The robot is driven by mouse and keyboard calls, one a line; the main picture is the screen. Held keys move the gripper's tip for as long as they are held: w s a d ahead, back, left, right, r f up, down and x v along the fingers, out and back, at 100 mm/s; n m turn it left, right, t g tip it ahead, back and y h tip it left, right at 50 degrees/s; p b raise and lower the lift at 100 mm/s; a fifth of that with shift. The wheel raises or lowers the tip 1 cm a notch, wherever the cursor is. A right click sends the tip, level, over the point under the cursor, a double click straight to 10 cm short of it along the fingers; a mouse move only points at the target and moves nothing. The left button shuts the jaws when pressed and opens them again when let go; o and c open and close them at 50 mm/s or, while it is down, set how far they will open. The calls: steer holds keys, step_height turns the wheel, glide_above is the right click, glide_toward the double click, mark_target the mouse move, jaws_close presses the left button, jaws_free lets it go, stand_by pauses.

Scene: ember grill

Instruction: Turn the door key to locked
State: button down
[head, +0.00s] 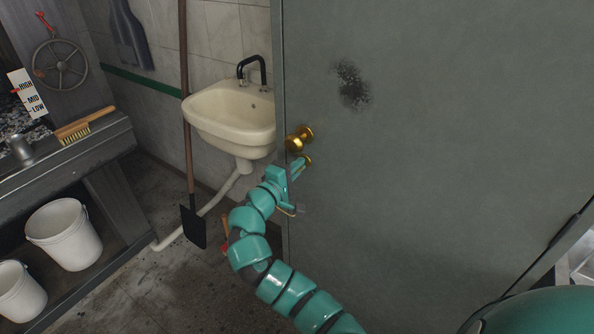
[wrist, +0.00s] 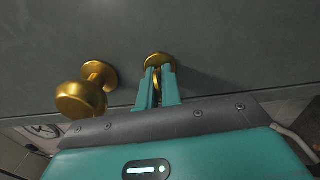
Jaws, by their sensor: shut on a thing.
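The grey door (head: 430,150) fills the right of the head view. Its brass knob (head: 298,138) is near the left edge; the knob also shows in the wrist view (wrist: 84,95). Below the knob is the brass key (head: 307,160) at its round plate. In the wrist view the key (wrist: 157,75) sits between the two teal fingers of my gripper (wrist: 157,82). My gripper (head: 298,166) is shut on the key at the door face. The fingers hide most of the key, so its exact turn angle is hard to tell.
A cream sink (head: 230,115) with a black tap hangs left of the door. A shovel (head: 193,225) leans there. White buckets (head: 64,234) stand below the grill bench (head: 70,150), where a brush (head: 84,124) lies. The knob is close beside my gripper.

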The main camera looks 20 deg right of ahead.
steer(key=shift+m+b, duration=0.5)
steer(key=shift+b, duration=0.2)
stand_by(1.1)
stand_by(0.4)
steer(key=c, duration=1.6)
jaws_free()
steer(key=b+v, duration=0.1)
steer(key=v, duration=1.6)
steer(key=shift+s+a, duration=0.15)
